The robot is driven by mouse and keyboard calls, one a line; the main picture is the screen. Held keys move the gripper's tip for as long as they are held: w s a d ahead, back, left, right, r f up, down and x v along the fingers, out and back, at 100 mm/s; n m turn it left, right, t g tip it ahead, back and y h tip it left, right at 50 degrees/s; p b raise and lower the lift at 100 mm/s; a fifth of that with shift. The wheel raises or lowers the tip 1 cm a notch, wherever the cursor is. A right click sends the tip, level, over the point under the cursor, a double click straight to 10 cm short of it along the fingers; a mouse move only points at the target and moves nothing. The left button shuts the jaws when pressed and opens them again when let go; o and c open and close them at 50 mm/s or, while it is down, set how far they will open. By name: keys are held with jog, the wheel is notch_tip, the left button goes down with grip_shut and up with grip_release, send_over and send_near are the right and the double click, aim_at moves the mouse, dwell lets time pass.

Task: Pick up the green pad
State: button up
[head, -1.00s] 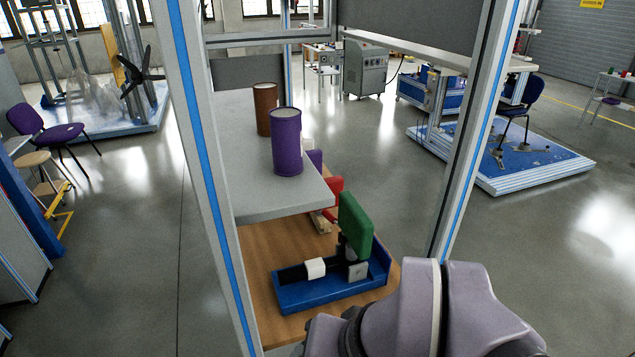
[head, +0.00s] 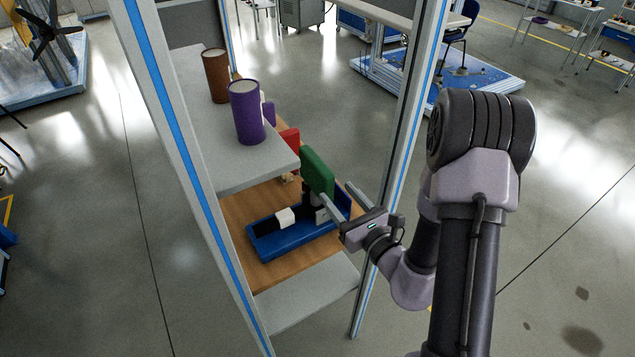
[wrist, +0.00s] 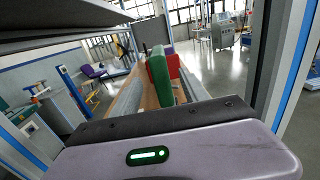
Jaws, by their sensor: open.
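The green pad (head: 317,173) stands upright at the right end of a blue base (head: 291,240) on the wooden shelf. My gripper (head: 342,199) is open, just right of and in front of the pad, with its fingers reaching toward it. One fingertip is close to the pad's lower edge; I cannot tell whether they touch. In the wrist view the green pad (wrist: 160,77) shows edge-on ahead of the gripper body, with a red pad (wrist: 174,66) behind it. The fingers are hard to make out in the wrist view.
A grey upper shelf (head: 200,130) holds a purple cylinder (head: 246,112) and a brown cylinder (head: 215,75). Aluminium posts with blue strips (head: 401,150) stand close to my arm on the right, and on the left (head: 175,130). Bare wood (head: 238,210) shows beside the blue base.

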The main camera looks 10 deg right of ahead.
aim_at(316, 165)
jog(key=x, duration=0.3)
jog(key=p+x, duration=0.1)
jog(key=x, duration=0.1)
jog(key=shift+w+r, duration=0.25)
jog(key=x, duration=0.5)
jog(key=shift+a+r, duration=0.15)
jog(key=shift+r, duration=0.2)
jog(key=shift+w+a, duration=0.1)
jog(key=shift+w, duration=0.35)
grip_shut()
